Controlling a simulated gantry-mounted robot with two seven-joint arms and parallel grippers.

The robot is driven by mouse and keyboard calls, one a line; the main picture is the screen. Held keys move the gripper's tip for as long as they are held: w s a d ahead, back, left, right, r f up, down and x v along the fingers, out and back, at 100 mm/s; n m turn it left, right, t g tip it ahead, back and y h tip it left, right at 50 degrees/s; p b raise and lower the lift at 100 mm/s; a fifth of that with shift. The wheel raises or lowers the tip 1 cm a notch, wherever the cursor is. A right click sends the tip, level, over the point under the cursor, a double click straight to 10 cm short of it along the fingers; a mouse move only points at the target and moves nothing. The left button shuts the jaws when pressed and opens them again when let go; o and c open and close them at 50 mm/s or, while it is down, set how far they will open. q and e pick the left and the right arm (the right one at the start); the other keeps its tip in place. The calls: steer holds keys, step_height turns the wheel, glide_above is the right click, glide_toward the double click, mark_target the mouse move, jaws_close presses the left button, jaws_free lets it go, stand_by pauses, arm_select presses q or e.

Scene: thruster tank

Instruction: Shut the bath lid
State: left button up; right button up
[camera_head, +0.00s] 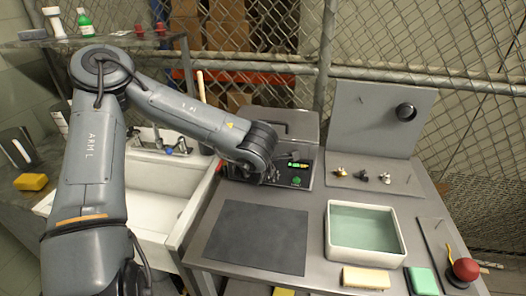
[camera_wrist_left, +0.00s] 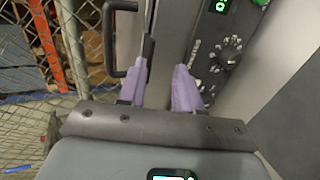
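The bath appears to be the grey box with a dark control panel (camera_head: 304,172) at the back left of the table. A grey plate with a dark bar handle, which looks like its lid (camera_head: 303,122), is at the top of the box. I cannot tell the lid's angle. The handle also shows in the left wrist view (camera_wrist_left: 108,50). My left gripper (camera_wrist_left: 160,75) has its two purple fingers apart, with the left finger beside the handle and a dark strip close to it. In the head view the arm's wrist hides the fingers. My right gripper is not in view.
A tray of green liquid (camera_head: 395,250) stands at the front right. A dark mat (camera_head: 255,235) lies left of it. An upright grey board (camera_head: 365,115) stands behind small metal parts. A sink (camera_head: 150,185) is left, a red button (camera_head: 466,269) right. Chain-link fence runs behind.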

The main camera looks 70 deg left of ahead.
arm_select(q)
steer(key=v, duration=0.8)
steer(key=shift+d, duration=0.25)
steer(key=shift+r, duration=0.1)
steer(key=shift+s+r, duration=0.1)
